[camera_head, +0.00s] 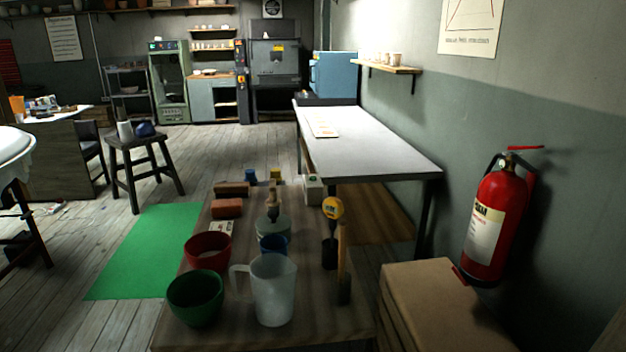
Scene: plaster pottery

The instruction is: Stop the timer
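I cannot pick out the timer with certainty. A round yellow object (333,207) with dark markings stands at the right of the near wooden table (345,325), above a dark upright piece. A small white item (220,227) with red marks lies behind the red bowl (208,250) and is too small to read. A white box-like item (313,187) sits at the table's far right. Neither of my grippers is in view.
A green bowl (195,298), a translucent jug (273,290) and a wooden-handled tool (344,265) crowd the table's front. Red-brown blocks (227,208) lie behind. A cardboard box (440,305) and fire extinguisher (494,225) are at right. Floor by the green mat (140,250) is clear.

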